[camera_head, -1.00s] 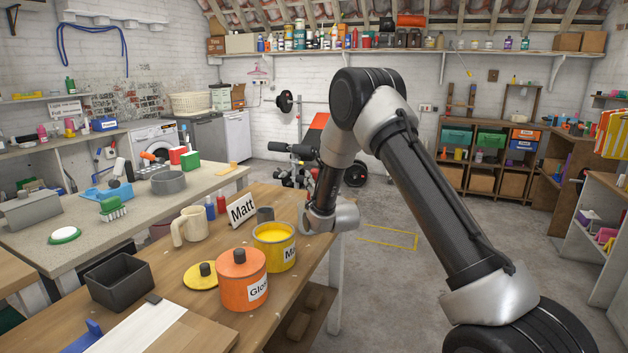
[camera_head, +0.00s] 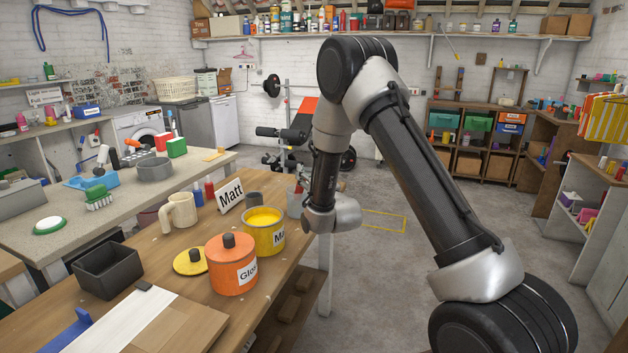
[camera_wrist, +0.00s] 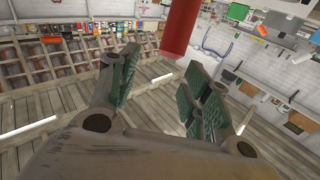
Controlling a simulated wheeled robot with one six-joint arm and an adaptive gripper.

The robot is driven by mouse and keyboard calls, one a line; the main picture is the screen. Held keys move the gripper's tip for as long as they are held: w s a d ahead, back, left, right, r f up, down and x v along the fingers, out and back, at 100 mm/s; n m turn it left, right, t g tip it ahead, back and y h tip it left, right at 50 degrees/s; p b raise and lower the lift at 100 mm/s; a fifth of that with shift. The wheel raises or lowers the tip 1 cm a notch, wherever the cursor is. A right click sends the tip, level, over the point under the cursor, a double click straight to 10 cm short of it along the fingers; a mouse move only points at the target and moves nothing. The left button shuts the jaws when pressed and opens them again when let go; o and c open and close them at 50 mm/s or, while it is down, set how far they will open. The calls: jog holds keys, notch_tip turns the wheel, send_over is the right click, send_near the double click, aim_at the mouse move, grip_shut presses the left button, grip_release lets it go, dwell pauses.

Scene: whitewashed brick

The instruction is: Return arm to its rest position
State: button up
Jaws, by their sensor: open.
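My arm stands at the right of the head view, its elbow raised and its forearm hanging down to a silver wrist beside the wooden workbench (camera_head: 200,255). The wrist hides most of my gripper there. In the wrist view my gripper (camera_wrist: 165,80) is open, its green-padded fingers spread apart. A red cylinder (camera_wrist: 181,28) shows beyond the fingers at the top; I cannot tell what it is. I see nothing clamped between the pads. The roof timbers fill much of the wrist view, which is tilted.
A yellow paint tin (camera_head: 264,232) and an orange lidded pot (camera_head: 231,266) stand on the workbench near my wrist. A beige mug (camera_head: 180,214), a "Matt" sign (camera_head: 230,194) and a dark box (camera_head: 107,270) are further left. The floor (camera_head: 375,255) right of the bench is clear.

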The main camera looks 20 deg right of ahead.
jog(key=s+d+r+g+h, duration=0.1)
jog(key=s+d+r+g, duration=0.4)
jog(key=s, duration=0.4)
jog(key=s+d+r+g, duration=0.3)
jog(key=s+r, duration=0.4)
jog(key=s, duration=0.2)
jog(key=s+d+g, duration=0.2)
jog(key=s+g, duration=0.1)
jog(key=s, duration=1.2)
jog(key=s+d+r+g+h, duration=0.1)
jog(key=s+d+g, duration=0.1)
jog(key=s, duration=1.3)
jog(key=shift+d+g, duration=0.25)
jog(key=shift+g, duration=0.65)
